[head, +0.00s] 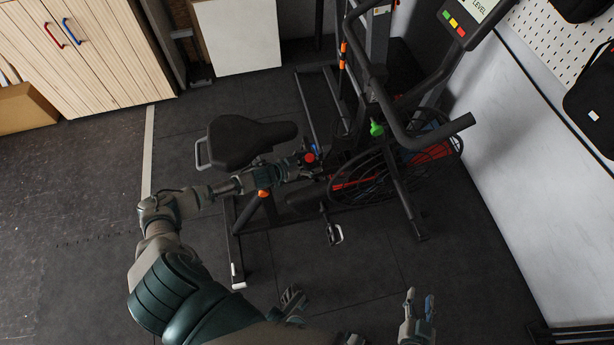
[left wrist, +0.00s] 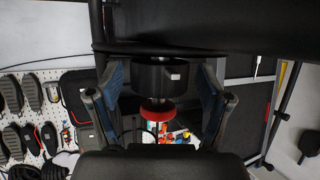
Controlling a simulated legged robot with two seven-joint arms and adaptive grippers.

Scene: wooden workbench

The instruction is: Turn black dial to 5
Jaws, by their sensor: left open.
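The black dial (left wrist: 153,76) is a short dark cylinder with a pale mark on its side, seen in the left wrist view. A red disc (left wrist: 157,113) is below it in that view. My left gripper (left wrist: 158,103) is open, with one blue-padded finger on each side of the dial and visible gaps. In the head view my left gripper (head: 312,159) is at the exercise bike's frame, in front of the seat. The dial is not clearly visible there. No numbers on it are legible. My right gripper (head: 355,302) is open and empty, low in the head view.
The exercise bike has a black seat (head: 240,140), a spoked wheel (head: 365,183), handlebars (head: 455,128) and a console (head: 470,18). A white wall (head: 505,130) stands to the right and wooden cabinets (head: 85,50) at the back left. The floor left of the bike is clear.

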